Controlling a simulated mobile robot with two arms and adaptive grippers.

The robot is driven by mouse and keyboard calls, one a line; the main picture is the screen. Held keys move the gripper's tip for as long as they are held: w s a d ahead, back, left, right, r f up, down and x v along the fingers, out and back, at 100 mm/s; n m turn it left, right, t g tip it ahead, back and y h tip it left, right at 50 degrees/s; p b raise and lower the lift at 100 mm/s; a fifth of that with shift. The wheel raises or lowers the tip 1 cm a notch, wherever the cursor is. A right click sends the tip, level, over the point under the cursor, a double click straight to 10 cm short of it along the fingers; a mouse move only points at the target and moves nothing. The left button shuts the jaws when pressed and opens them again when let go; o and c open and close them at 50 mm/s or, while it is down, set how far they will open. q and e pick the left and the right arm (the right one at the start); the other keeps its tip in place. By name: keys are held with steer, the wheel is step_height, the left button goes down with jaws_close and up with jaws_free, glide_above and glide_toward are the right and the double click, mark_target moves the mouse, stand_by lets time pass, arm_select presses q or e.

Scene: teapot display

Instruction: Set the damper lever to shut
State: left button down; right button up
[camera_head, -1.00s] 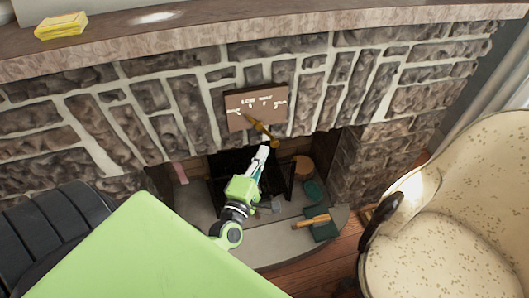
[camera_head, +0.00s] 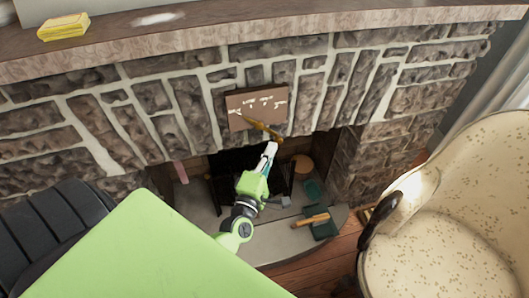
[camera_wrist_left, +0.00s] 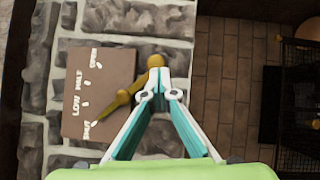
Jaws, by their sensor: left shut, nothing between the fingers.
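The damper plate (camera_head: 268,99) is a brown panel on the stone above the fireplace opening. In the left wrist view the plate (camera_wrist_left: 100,70) is marked SHUT, LOW, HALF and OPEN. The brass damper lever (camera_head: 262,127) crosses its lower edge; in the wrist view the lever (camera_wrist_left: 122,100) has its pointed end near the SHUT mark and its rounded knob at the other end. My left gripper (camera_head: 270,148) is shut and empty, just below the lever's knob. In the wrist view its fingertips (camera_wrist_left: 158,77) overlap the knob's lower side; contact is not certain. My right gripper is not in view.
A stone mantel shelf (camera_head: 200,50) with a yellow block (camera_head: 63,27) runs above. The hearth (camera_head: 278,240) holds a wooden-handled tool (camera_head: 310,220) and dark green items. A dark grate stands inside the fireplace. A cream armchair (camera_head: 450,220) is at right.

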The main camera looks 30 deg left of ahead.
arm_select(q)
steer(key=v, duration=1.2)
steer(key=s+d+f+m+g+h, duration=0.25)
steer(key=f+m, duration=0.25)
steer(key=f, duration=0.6)
steer(key=s+d+f+m+g+h, duration=0.1)
steer(key=s+d+f+m+g, duration=0.3)
steer(key=f, duration=0.6)
steer(key=s+d+f+m+g+h, duration=0.1)
steer(key=s+f+m+g+h, duration=0.1)
steer(key=f+m, duration=0.65)
steer(key=s+a+f+m+g, duration=0.1)
steer(key=s+f+m+g, duration=0.2)
steer(key=s+f, duration=0.6)
steer(key=s+a+f+m+g, duration=0.2)
steer(key=s+f+m+g, duration=0.2)
steer(key=s+f, duration=0.5)
steer(key=s+g+y, duration=0.1)
steer(key=s+g, duration=0.1)
steer(key=s, duration=0.4)
steer(key=shift+f, duration=0.3)
steer(key=shift+s, duration=0.1)
steer(key=shift+a, duration=0.1)
